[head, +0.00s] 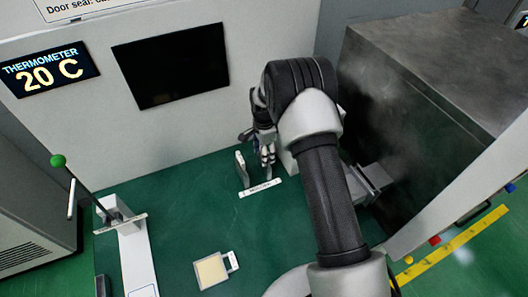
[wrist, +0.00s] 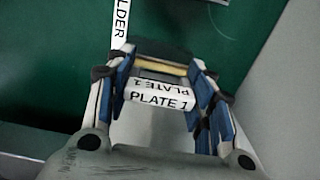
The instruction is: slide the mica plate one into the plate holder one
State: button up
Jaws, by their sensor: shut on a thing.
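My gripper (wrist: 160,88) is shut on mica plate one (wrist: 160,68). Its white tag reads PLATE 1, and a yellowish edge shows beyond the tag between the blue finger pads. In the head view my gripper (head: 267,157) hangs low near the back wall, and my arm hides much of it. The plate holder appears there as a small grey upright piece (head: 242,170) just left of my gripper, with a white label strip at its foot. In the wrist view a white strip with the letters "LDER" (wrist: 121,18) shows at the top left. I cannot tell whether plate and holder touch.
Another cream plate (head: 212,271) with a white tag lies flat on the green table (head: 185,215). A lever with a green knob (head: 58,161) stands at the left. A large dark metal box (head: 410,120) stands at the right. The middle left of the table is clear.

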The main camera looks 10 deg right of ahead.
jog(key=shift+f, duration=0.3)
jog(key=o, duration=1.5)
jog(key=shift+c, duration=0.2)
notch_tip(320, 180, up, 12)
jog(key=shift+r, duration=0.1)
